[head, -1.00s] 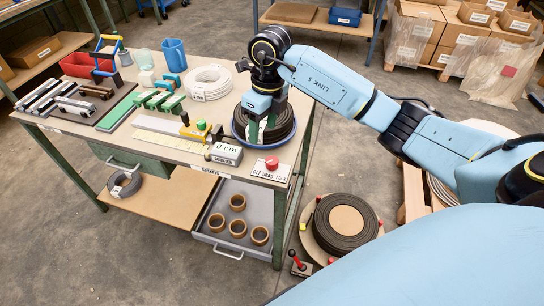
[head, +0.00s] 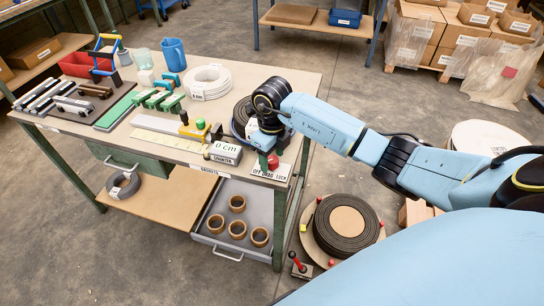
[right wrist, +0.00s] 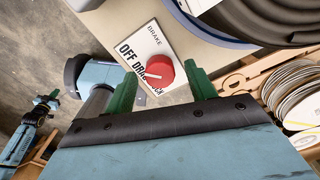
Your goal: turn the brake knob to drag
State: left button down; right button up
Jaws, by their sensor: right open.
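The brake knob (right wrist: 157,72) is a round red knob with a pale pointer line, on a white plate (right wrist: 138,50) lettered BRAKE, OFF, DRAG and LOCK. Which word the pointer marks, I cannot tell for sure. In the head view the knob (head: 273,162) is at the table's front right corner, with its plate (head: 262,174) partly covered. My right gripper (right wrist: 162,75) is open, its green fingers on either side of the knob in the right wrist view; contact cannot be told. In the head view my right gripper (head: 267,147) is just above and behind the knob. My left gripper is not in view.
A counter block reading 0 cm (head: 224,151) stands left of the knob. A dark coil in a blue tray (head: 236,128) lies close behind my gripper. A white coil (head: 208,82) lies further back. An open drawer with brown rings (head: 212,237) is below the tabletop.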

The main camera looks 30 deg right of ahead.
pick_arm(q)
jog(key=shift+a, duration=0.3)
pick_arm(e)
jog(key=shift+f, duration=0.15)
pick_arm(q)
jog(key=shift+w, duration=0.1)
pick_arm(e)
jog(key=shift+c, duration=0.3)
